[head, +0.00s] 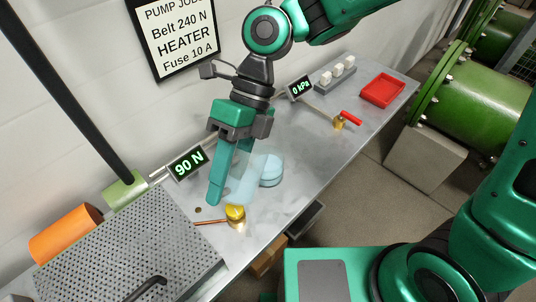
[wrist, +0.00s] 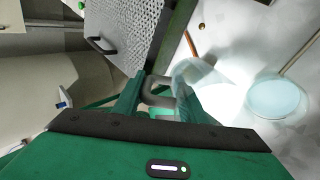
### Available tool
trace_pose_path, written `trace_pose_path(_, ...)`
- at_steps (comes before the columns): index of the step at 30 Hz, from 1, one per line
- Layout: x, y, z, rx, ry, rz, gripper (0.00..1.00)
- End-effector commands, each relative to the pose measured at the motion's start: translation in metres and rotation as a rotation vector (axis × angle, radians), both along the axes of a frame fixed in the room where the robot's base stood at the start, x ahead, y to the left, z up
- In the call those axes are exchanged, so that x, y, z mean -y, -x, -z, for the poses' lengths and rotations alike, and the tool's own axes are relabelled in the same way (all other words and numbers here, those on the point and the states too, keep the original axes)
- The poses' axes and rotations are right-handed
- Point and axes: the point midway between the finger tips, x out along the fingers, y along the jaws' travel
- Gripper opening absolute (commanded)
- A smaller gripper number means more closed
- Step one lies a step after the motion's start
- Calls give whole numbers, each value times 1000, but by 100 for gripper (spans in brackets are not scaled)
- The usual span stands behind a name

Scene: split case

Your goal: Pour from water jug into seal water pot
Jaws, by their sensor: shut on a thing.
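The water jug (head: 243,188) is a clear, pale blue vessel. My gripper (head: 228,182) points down over the bench and is shut on it. In the wrist view my gripper (wrist: 160,92) closes on a grey handle, with the clear jug (wrist: 200,80) just right of the fingers. The jug looks tilted in the head view; its water level cannot be made out. The seal water pot (head: 271,170) is a short, round, pale blue vessel on the bench, right of and partly behind the jug. In the wrist view the pot (wrist: 273,98) lies right of the jug, apart from it.
A brass fitting (head: 236,214) with a copper pipe stands in front of the jug. A perforated plate (head: 130,245) lies at left, near a "90 N" display (head: 187,163). A red-handled valve (head: 345,119) and red tray (head: 383,91) are farther right. Bench between pot and valve is clear.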

Motion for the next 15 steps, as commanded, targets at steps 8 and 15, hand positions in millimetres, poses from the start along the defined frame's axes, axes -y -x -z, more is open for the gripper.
trace_pose_path(8,-4,9,3,69,35,-6,0)
trace_pose_path(15,-10,19,10,176,97,-6,0)
